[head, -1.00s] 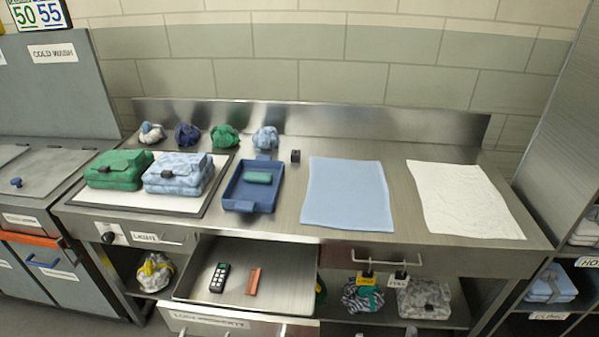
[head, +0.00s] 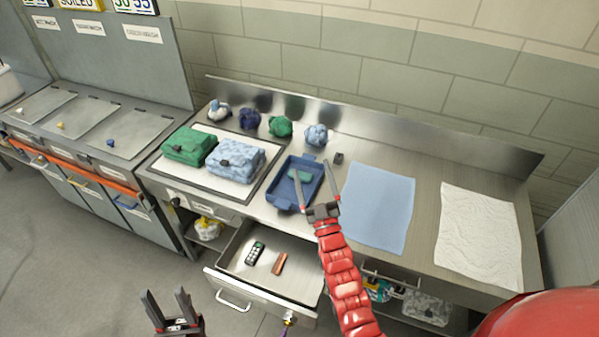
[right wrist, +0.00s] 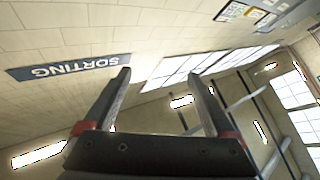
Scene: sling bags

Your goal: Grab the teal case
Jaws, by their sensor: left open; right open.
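The teal case (head: 300,175) is a small rounded block lying in the blue tray (head: 283,204) on the steel counter. My right gripper (head: 311,168) is open and empty. In the head view it overlaps the tray, and its left finger crosses in front of the case. The right wrist view (right wrist: 165,85) shows only wall, a sign, windows and ceiling between and around the fingers, so it faces upward, away from the case. My left gripper (head: 165,291) is open and empty at the bottom left, over the floor, away from the counter.
Green (head: 188,146) and pale blue (head: 234,160) bags lie left of the tray. A small dark block (head: 338,158), a blue cloth (head: 378,205) and a white cloth (head: 480,235) lie right. The open drawer (head: 240,262) below holds a remote and an orange-brown bar.

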